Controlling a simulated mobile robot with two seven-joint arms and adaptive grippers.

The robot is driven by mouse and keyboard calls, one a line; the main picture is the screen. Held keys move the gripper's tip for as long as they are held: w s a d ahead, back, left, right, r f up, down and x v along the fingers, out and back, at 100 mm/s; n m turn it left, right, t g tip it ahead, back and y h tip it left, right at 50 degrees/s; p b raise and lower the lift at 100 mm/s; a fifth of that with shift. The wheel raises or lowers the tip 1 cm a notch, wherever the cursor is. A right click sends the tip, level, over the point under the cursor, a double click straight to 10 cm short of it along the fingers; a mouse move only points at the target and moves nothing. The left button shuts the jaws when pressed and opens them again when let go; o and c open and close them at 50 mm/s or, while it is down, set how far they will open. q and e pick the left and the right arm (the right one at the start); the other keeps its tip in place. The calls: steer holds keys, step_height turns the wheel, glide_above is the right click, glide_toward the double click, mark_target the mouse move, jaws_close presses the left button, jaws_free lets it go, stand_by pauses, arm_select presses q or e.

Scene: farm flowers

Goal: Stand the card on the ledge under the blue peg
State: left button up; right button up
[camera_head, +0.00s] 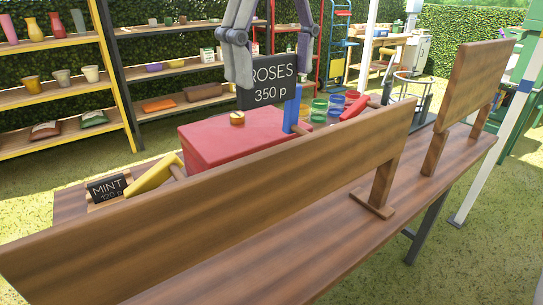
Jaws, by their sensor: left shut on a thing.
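A dark card (266,93) reading "ROSES 350 p" is upright and faces me, slightly tilted. The blue peg (292,110) stands just right of and below the card, behind the long wooden board. The card's lower right corner is close beside the peg; I cannot tell whether they touch. My right gripper is not in view.
A red box (215,140) with a gold knob stands below the card. A "MINT 120 p" card (107,188) and a yellow peg (152,176) are at the left, a red peg (355,106) at the right. A second board (474,85) rises at right.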

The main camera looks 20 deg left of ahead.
arm_select(q)
step_height(320, 180, down, 13)
stand_by(0.3)
steer(key=shift+f, duration=0.1)
steer(key=shift+f, duration=0.1)
steer(key=o, duration=1.3)
steer(key=shift+c, duration=0.2)
step_height(320, 180, up, 12)
steer(key=shift+r, duration=0.2)
